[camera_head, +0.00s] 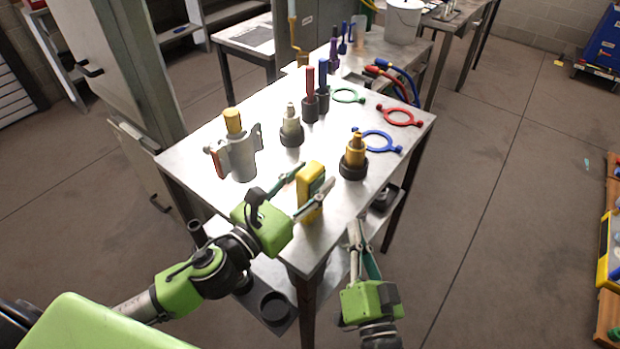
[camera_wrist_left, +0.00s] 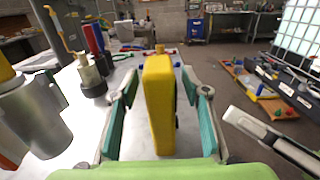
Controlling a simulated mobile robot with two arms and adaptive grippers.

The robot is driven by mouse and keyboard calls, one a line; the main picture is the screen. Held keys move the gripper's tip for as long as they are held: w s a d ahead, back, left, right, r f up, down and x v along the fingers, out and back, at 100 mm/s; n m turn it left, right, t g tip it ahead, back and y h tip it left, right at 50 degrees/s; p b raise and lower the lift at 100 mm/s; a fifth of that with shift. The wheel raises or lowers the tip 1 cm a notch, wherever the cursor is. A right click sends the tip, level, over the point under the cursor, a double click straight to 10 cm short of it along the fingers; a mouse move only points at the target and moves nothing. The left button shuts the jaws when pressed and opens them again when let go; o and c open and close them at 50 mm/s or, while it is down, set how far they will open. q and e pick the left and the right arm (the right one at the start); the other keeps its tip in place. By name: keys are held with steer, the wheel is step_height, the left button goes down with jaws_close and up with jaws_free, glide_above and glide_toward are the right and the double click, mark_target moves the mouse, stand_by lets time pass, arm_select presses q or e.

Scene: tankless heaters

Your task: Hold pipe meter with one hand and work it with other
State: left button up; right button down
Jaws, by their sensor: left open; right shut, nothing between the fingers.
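The yellow pipe meter (camera_head: 310,190) stands upright near the front corner of the metal table. My left gripper (camera_head: 316,177) is open, with one finger on each side of the meter. In the left wrist view the meter (camera_wrist_left: 160,105) stands between the two green-padded fingers, with visible gaps on both sides. My right gripper (camera_head: 356,230) is shut and empty, lower and to the right of the meter, beside the table's front right edge.
The metal table (camera_head: 212,195) also holds a grey cylinder with a yellow top (camera_head: 240,155), a brass fitting (camera_head: 354,155), a pale fitting (camera_head: 291,125) and coloured rings (camera_head: 400,115). A black tray (camera_head: 384,198) sits under the right edge. Open floor lies to the right.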

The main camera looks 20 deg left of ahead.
arm_select(q)
steer(key=v, duration=1.2)
stand_by(0.3)
